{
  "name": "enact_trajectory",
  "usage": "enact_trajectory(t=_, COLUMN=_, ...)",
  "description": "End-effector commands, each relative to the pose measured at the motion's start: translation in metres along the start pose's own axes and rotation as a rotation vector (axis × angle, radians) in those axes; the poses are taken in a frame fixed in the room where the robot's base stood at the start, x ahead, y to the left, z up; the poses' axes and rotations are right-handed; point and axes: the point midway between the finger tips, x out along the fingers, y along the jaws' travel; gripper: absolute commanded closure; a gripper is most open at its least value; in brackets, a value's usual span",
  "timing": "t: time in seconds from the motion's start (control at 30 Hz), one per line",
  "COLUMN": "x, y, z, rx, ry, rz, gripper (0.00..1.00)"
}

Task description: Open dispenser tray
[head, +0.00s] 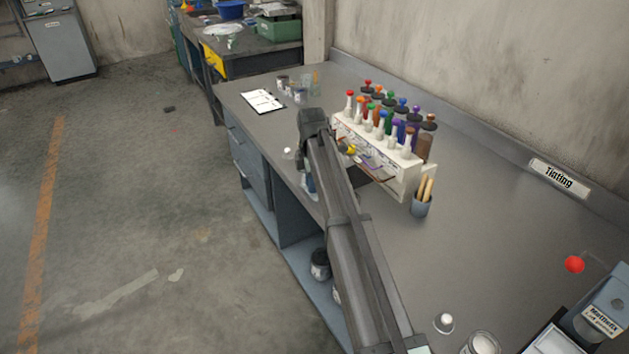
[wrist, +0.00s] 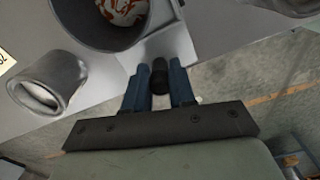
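The dispenser (head: 372,146) is a white box on the bench, with rows of bottles with coloured tops. A thin plate juts from its front low down, partly hidden by my arm; I cannot tell whether it is the tray. In the wrist view the blue fingers of my gripper (wrist: 160,82) stand on both sides of a small black knob (wrist: 160,73). The knob fills the gap and the fingers look closed on it. It lies at the edge of a pale grey part (wrist: 172,45); how they join is unclear.
In the wrist view a dark cup (wrist: 72,15) with red-streaked white contents and a grey metal can (wrist: 50,75) lie close by. A pot of wooden sticks (head: 421,206) stands by the dispenser. A clipboard (head: 263,101) lies farther back. The right bench surface is mostly clear.

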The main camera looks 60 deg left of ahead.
Motion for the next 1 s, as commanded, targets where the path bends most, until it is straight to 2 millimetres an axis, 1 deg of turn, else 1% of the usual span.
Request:
enact_trajectory(t=0.03, x=0.000, y=0.000, z=0.000, rx=0.000, ry=0.000, rz=0.000, gripper=0.70)
enact_trajectory(t=0.2, x=0.000, y=0.000, z=0.000, rx=0.000, ry=0.000, rz=0.000, gripper=0.54)
enact_trajectory(t=0.23, x=0.000, y=0.000, z=0.000, rx=0.000, ry=0.000, rz=0.000, gripper=0.52)
enact_trajectory(t=0.47, x=-0.001, y=0.000, z=0.000, rx=0.000, ry=0.000, rz=0.000, gripper=0.52)
enact_trajectory(t=0.57, x=-0.005, y=0.000, z=0.000, rx=0.000, ry=-0.001, rz=0.001, gripper=0.52)
enact_trajectory(t=0.67, x=-0.015, y=0.001, z=0.000, rx=0.000, ry=-0.001, rz=0.001, gripper=0.52)
enact_trajectory(t=0.77, x=-0.031, y=0.001, z=0.000, rx=0.000, ry=-0.001, rz=0.002, gripper=0.52)
enact_trajectory(t=1.0, x=-0.079, y=0.001, z=0.000, rx=0.000, ry=-0.001, rz=0.002, gripper=0.52)
